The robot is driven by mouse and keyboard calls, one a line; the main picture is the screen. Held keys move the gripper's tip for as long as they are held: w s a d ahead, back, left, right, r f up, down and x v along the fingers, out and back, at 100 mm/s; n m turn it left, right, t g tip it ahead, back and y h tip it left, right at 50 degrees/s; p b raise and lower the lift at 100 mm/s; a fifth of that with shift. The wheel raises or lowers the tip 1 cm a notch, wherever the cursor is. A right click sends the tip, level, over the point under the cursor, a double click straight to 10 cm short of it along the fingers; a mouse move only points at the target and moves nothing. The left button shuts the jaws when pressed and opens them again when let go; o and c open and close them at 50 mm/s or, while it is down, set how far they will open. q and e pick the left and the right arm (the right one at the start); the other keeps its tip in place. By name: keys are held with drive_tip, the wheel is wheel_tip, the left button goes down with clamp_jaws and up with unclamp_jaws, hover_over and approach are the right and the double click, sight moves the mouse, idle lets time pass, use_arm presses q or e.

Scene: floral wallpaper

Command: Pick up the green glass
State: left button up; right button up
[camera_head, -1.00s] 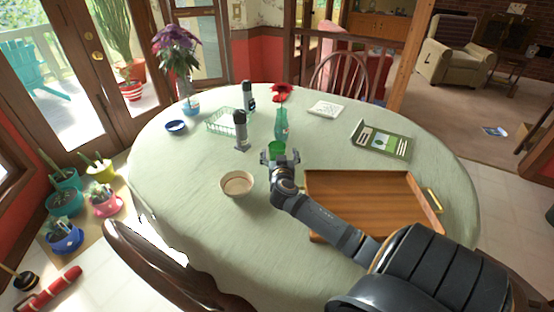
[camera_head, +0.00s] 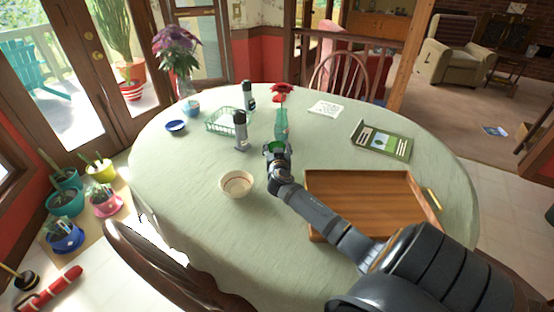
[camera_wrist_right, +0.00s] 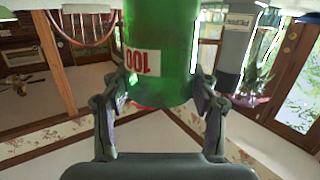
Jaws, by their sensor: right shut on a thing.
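The green glass (camera_head: 277,147) is near the middle of the round table, its upper part showing above my right gripper (camera_head: 277,154) in the head view. In the right wrist view the glass (camera_wrist_right: 165,35) fills the space between the two fingers of my right gripper (camera_wrist_right: 160,90). The fingers press on its two sides, and a white label with red digits shows on it. My gripper hides the lower part of the glass in the head view, so I cannot tell whether its base touches the table. My left gripper is not in view.
A beige bowl (camera_head: 236,184) and a wooden tray (camera_head: 365,195) flank my right arm. A grey bottle (camera_head: 241,131) and a green bottle with a red flower (camera_head: 281,124) stand close behind. A wire basket (camera_head: 215,123) is farther left. The left front tabletop is clear.

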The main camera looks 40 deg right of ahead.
drive_tip(key=c, duration=0.7)
drive_tip(key=shift+o, duration=0.2)
drive_tip(key=shift+r, duration=0.15)
drive_tip(key=shift+r, duration=0.35)
drive_tip(key=s+a+r+p, duration=0.2)
drive_tip(key=s+r+p, duration=0.1)
drive_tip(key=s+r, duration=0.3)
drive_tip(key=s+a+r+p, duration=0.3)
drive_tip(key=s+r, duration=0.3)
drive_tip(key=s, duration=0.1)
drive_tip(key=shift+a, duration=0.25)
